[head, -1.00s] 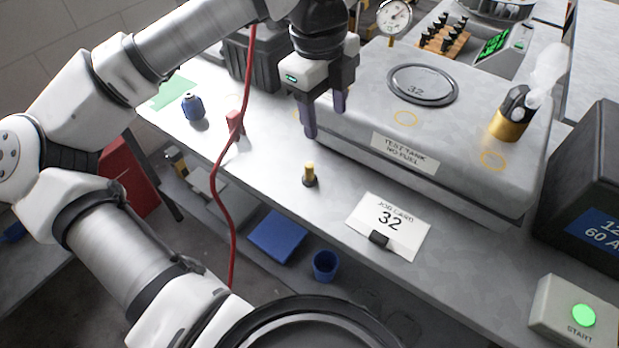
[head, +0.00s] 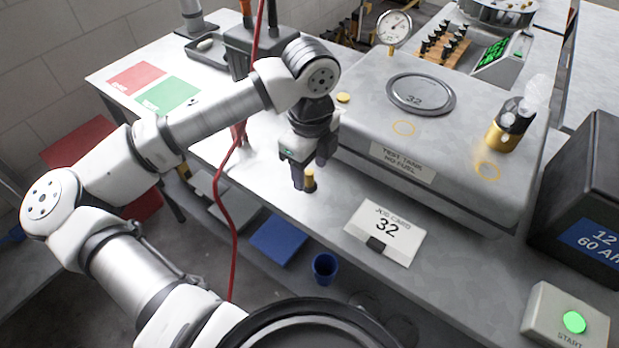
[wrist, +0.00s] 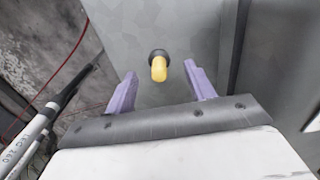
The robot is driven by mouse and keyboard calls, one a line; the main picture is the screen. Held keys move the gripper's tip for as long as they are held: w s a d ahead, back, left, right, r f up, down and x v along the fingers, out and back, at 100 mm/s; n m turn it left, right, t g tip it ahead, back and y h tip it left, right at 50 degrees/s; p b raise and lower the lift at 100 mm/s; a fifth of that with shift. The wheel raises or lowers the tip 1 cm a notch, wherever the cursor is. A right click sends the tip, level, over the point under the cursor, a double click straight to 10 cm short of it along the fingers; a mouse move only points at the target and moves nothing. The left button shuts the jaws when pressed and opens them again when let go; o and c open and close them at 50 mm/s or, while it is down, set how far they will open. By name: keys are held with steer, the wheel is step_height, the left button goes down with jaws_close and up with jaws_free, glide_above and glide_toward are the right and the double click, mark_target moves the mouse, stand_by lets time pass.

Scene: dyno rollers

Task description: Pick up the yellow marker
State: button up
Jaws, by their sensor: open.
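The yellow marker (head: 309,180) stands upright on the grey bench, its dark base down, left of the job card. In the wrist view the marker (wrist: 158,68) shows as a yellow peg with a dark round base, ahead of the purple fingers and between their lines. My gripper (head: 303,172) is open and low over the bench, right at the marker in the head view. In the wrist view my gripper (wrist: 160,90) has its two fingers apart with nothing held between them. Whether a finger touches the marker cannot be told.
The test tank (head: 450,150) stands close on the right. The job card (head: 386,230) lies in front of it. A red cable (head: 227,200) hangs left of my gripper. The bench's front edge is near, with a blue cup (head: 324,266) below.

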mark_target(310, 172)
steer(key=shift+f, duration=1.55)
steer(key=c, duration=1.1)
steer(key=shift+o, duration=0.2)
